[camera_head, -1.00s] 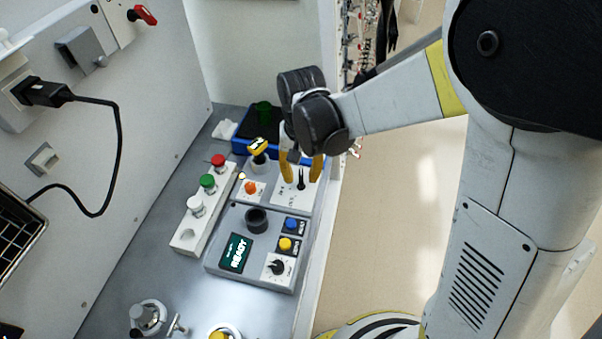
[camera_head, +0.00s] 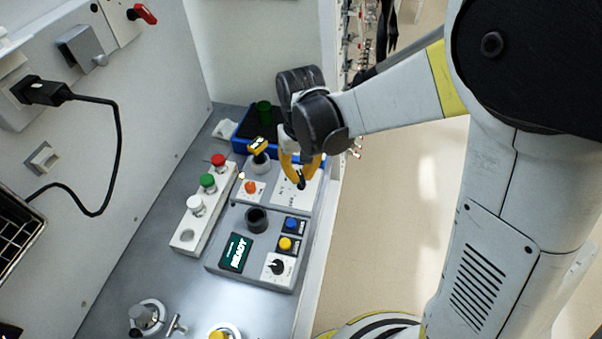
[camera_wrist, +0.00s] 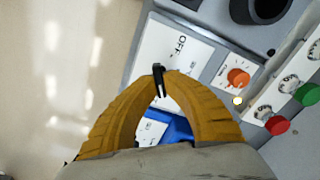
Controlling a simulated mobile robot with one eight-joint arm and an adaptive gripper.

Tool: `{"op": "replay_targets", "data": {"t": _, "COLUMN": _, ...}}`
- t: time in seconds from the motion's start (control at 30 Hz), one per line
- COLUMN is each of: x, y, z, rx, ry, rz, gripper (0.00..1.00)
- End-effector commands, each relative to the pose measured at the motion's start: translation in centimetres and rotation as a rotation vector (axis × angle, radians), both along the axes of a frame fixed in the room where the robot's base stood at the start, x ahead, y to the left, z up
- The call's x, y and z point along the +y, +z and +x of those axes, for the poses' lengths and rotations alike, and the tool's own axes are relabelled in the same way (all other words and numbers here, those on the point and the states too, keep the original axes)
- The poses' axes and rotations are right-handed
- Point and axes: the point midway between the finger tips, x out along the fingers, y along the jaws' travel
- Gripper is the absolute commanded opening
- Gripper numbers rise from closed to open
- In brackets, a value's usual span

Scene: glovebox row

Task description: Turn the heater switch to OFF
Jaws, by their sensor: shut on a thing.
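The heater switch (camera_wrist: 158,79) is a small black lever on a white plate (camera_wrist: 167,48) marked OFF in the wrist view. In the head view the plate (camera_head: 283,194) lies on the grey console, right of an orange knob (camera_head: 250,187). My gripper (camera_head: 300,180) comes down onto the plate from above. Its yellow fingers are closed together at the black lever, and the wrist view shows the fingertips (camera_wrist: 164,76) meeting around it. The fingers hide part of the lever and some of the plate's lettering.
A row of red, green and white buttons (camera_head: 208,181) stands left of the plate. A console with a READY screen (camera_head: 235,253) and a black dial (camera_head: 277,267) is in front. A blue bin (camera_head: 240,146) stands behind. The floor at right is open.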

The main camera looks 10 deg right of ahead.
Motion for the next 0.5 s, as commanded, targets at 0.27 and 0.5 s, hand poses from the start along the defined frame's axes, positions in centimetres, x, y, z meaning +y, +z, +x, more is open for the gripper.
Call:
{"op": "replay_targets", "data": {"t": 0.27, "x": 0.08, "y": -0.03, "z": -0.08, "rx": 0.001, "ry": 0.195, "rz": 0.0, "gripper": 0.0}}
{"op": "replay_targets", "data": {"t": 0.5, "x": 0.13, "y": -0.03, "z": -0.1, "rx": 0.001, "ry": 0.301, "rz": 0.0, "gripper": 0.0}}
